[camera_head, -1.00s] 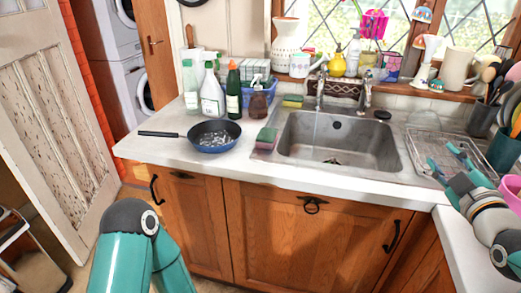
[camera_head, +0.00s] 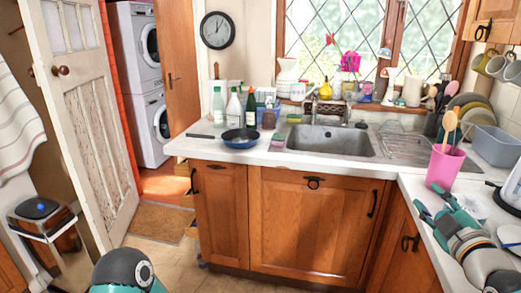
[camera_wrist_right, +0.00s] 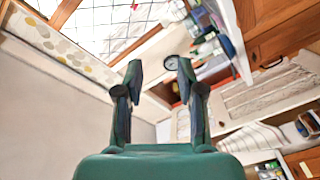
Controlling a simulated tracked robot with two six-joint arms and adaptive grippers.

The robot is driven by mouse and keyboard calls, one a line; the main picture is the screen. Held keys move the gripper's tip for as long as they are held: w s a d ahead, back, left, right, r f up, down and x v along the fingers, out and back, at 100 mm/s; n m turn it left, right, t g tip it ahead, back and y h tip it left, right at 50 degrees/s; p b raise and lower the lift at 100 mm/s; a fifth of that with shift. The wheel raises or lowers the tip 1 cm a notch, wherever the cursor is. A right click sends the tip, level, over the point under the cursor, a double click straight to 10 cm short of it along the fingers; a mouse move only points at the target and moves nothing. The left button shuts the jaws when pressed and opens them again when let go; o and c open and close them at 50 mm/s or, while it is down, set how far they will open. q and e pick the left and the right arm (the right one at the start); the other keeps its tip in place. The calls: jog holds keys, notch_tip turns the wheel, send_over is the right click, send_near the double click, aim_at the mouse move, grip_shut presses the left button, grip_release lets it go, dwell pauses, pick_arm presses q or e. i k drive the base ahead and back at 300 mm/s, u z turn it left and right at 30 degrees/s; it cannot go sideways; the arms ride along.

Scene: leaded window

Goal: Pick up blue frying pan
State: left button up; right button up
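The blue frying pan (camera_head: 241,139) sits upright on the white counter to the left of the sink, near the counter's front edge. Its dark handle points left, and its inside looks dark. My right gripper (camera_head: 430,204) is over the right-hand counter, well apart from the pan, with the sink between them. In the right wrist view its two fingers (camera_wrist_right: 160,75) are spread with nothing between them. My left gripper is out of view; only part of the left arm shows at the bottom left.
The sink (camera_head: 325,141) lies right of the pan. Bottles (camera_head: 233,108) stand behind the pan. A pink utensil pot (camera_head: 444,166) stands close to my right gripper. A door (camera_head: 85,110) stands open at left. Floor before the cabinets is clear.

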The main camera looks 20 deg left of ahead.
aim_at(241, 138)
jog(key=u, duration=0.3)
jog(key=k, duration=0.2)
jog(key=u, duration=0.4)
jog(key=i, duration=1.65)
jog(key=z, duration=0.05)
